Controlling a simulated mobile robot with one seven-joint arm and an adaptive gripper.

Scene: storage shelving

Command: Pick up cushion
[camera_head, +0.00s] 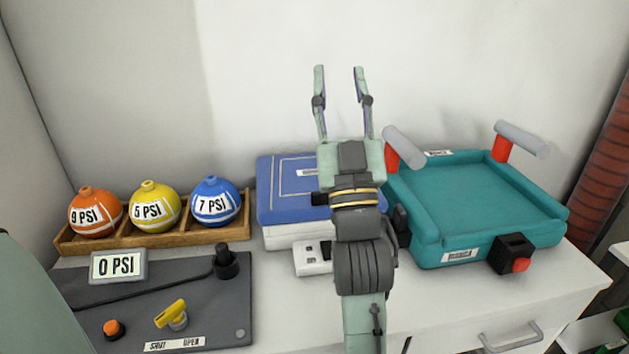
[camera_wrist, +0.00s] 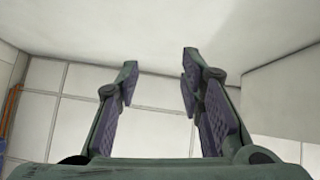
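A teal, padded, cushion-like thing (camera_head: 475,200) with raised sides lies on the white cabinet top at the right. It has grey-and-red handles and a black valve-like block with a red tip. A blue, flat, padded thing (camera_head: 285,190) sits on a white base left of my arm, partly hidden by it. I cannot tell for certain which of the two is the cushion. My gripper (camera_head: 340,72) points up above the gap between them, apart from both. In the wrist view my gripper (camera_wrist: 158,58) is open and empty, with wall and ceiling beyond the fingers.
A wooden tray (camera_head: 160,239) holds orange, yellow and blue balls at the left. In front of it is a grey panel (camera_head: 215,300) with a yellow lever, knobs and a "0 PSI" sign. The cabinet (camera_head: 575,285) has a drawer handle. The wall stands close behind.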

